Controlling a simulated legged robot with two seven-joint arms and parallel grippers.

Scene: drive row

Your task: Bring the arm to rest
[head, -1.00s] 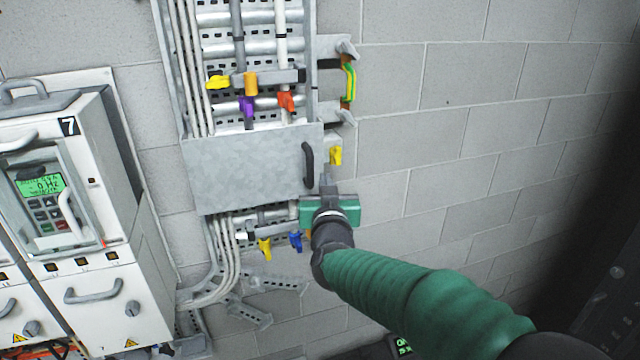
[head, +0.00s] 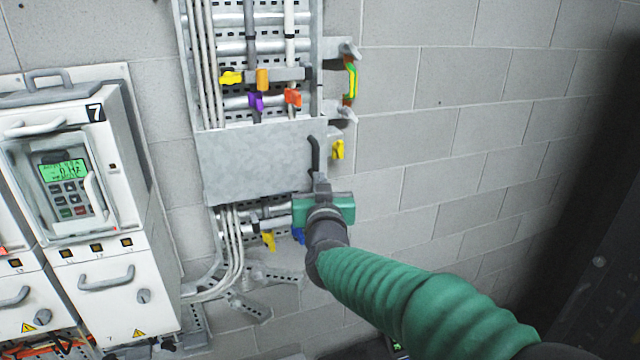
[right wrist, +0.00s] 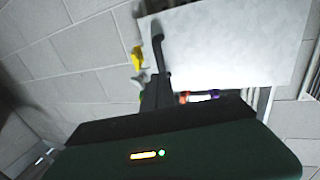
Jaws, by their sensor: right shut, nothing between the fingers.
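My right arm, green and ribbed, reaches in from the lower right in the head view. Its gripper (head: 320,181) is shut with nothing in it, just below the black handle (head: 314,152) of the grey metal cover (head: 255,162). In the right wrist view the dark fingers (right wrist: 156,92) point toward the handle (right wrist: 158,48) on the pale cover (right wrist: 225,45). The fingers overlap the handle's lower end in the picture; I cannot tell whether they touch it. My left gripper is not in view.
White drive cabinet 7 (head: 112,285) stands at the left with a lit green display. Pipes with coloured valve levers, including a yellow one (head: 338,149), surround the cover. The block wall (head: 480,130) to the right is bare. A dark cabinet (head: 600,290) stands far right.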

